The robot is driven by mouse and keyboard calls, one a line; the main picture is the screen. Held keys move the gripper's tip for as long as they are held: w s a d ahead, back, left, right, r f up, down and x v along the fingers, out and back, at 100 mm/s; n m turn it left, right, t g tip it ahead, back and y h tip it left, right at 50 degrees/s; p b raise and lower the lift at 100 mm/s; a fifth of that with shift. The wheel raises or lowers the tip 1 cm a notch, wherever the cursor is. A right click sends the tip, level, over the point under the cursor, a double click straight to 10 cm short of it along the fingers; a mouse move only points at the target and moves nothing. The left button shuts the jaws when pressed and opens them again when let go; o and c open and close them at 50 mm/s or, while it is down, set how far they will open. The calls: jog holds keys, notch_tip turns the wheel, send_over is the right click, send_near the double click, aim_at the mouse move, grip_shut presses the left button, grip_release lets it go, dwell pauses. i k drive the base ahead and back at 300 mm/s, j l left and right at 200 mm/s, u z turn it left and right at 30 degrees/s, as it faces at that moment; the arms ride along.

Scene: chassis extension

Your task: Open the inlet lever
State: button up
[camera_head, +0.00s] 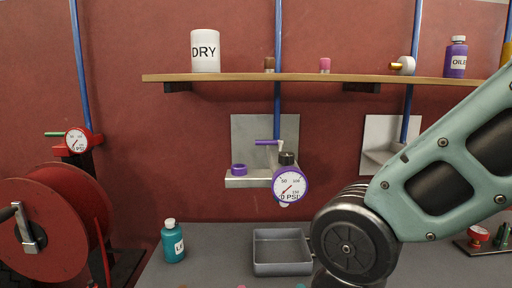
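Two lever-like handles show, and I cannot tell by sight which one is the inlet lever. A purple lever (267,142) points left from the top of a small unit on the wall, above a round gauge (289,186) with a purple rim marked PSI. A green lever (55,134) points left beside a red-rimmed gauge (76,140) above the red hose reel. Both levers lie roughly level. My arm reaches in from the right, with a dark round joint in front of the bench. My gripper is not in view, and nothing touches either lever.
A grey tray (282,270) and a teal bottle (173,243) stand on the grey bench (215,235). A wooden shelf (300,79) holds a white DRY can (205,51) and a purple bottle (456,58). The red reel (75,215) fills the lower left.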

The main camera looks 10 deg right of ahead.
aim_at(279, 142)
jog(key=i+j+u, duration=0.2)
jog(key=j+u, duration=0.3)
jog(key=i+j+u, duration=0.2)
jog(key=u, duration=0.25)
jog(key=i, duration=0.05)
